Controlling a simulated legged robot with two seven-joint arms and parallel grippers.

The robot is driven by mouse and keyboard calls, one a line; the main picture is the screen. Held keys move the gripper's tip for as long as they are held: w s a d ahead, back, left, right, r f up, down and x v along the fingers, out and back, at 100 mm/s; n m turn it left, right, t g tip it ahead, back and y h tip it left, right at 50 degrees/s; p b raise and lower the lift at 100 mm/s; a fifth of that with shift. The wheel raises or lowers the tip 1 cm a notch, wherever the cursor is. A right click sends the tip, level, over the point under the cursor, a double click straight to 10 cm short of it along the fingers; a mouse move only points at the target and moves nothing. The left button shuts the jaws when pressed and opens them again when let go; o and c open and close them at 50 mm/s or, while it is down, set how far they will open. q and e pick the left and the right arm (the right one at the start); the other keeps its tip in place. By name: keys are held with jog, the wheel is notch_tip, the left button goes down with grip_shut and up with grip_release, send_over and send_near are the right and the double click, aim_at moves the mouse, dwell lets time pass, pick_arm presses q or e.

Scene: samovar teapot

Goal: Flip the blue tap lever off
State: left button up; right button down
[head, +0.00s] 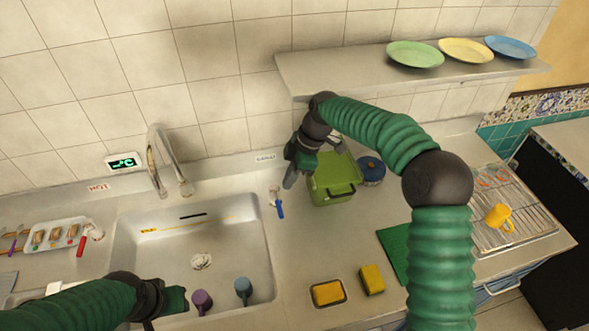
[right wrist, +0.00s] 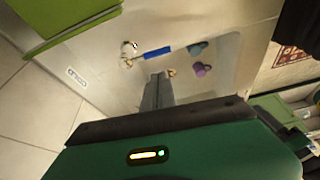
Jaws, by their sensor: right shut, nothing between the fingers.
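The blue tap lever (head: 280,209) is on the counter right of the sink, below the COLD label, and points toward the front. In the right wrist view the blue lever (right wrist: 158,53) lies just beyond my fingertips, with a gap that I cannot judge. My right gripper (head: 289,184) is shut and empty, above the counter between the lever and a green box. In the right wrist view its fingers (right wrist: 157,78) are together. My left gripper (head: 183,300) is over the front left of the sink; its fingers are too unclear to read.
The green box (head: 334,182) and a blue round pot (head: 371,168) stand right of the lever. The sink (head: 160,252) holds purple (head: 201,301) and blue (head: 243,288) cups. The faucet (head: 157,165) rises behind it. A red tap lever (head: 82,246) is left. A shelf (head: 330,75) overhangs the back.

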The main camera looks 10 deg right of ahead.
jog(key=v, duration=0.5)
jog(key=shift+a, duration=0.1)
jog(key=s+d+f+m+h, duration=0.1)
jog(key=s+f+m, duration=0.2)
jog(key=s+m, duration=0.2)
jog(key=s+d+f+m+t+h, duration=0.1)
jog(key=s+m, duration=0.5)
jog(key=s, duration=0.6)
jog(key=s+d+f+m+t+h, duration=0.1)
jog(key=s+d+f+m+h, duration=0.1)
jog(key=s+f+m, duration=0.3)
jog(key=s+d+f, duration=0.1)
jog(key=s, duration=0.2)
jog(key=shift+s+d+m, duration=0.2)
jog(key=shift+m, duration=0.2)
jog(key=shift+f, duration=0.1)
